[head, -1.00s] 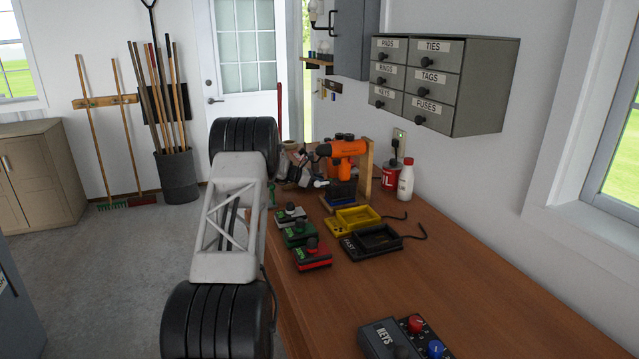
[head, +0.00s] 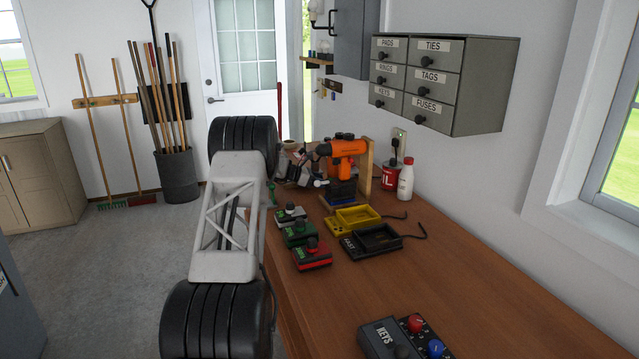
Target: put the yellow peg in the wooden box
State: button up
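I cannot make out a yellow peg in the head view. No wooden box is clear either; a light wooden upright (head: 367,167) stands just right of the orange drill, and I cannot tell whether it is part of a box. My arm reaches along the left side of the workbench. My gripper (head: 318,182) is at the far end of the bench, just left of the drill and partly hidden by my own arm. It is too small to show whether its fingers are open or shut, or whether it holds anything.
The orange drill (head: 346,149) stands at the back of the wooden workbench (head: 470,285). A yellow charger (head: 355,219), a black charger (head: 372,241) and several battery packs (head: 312,256) lie before it. A white bottle (head: 405,182) stands by the wall.

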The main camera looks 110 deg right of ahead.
jog(key=v, duration=1.1)
jog(key=shift+w+r, duration=0.2)
jog(key=shift+w, duration=0.1)
dwell(0.7)
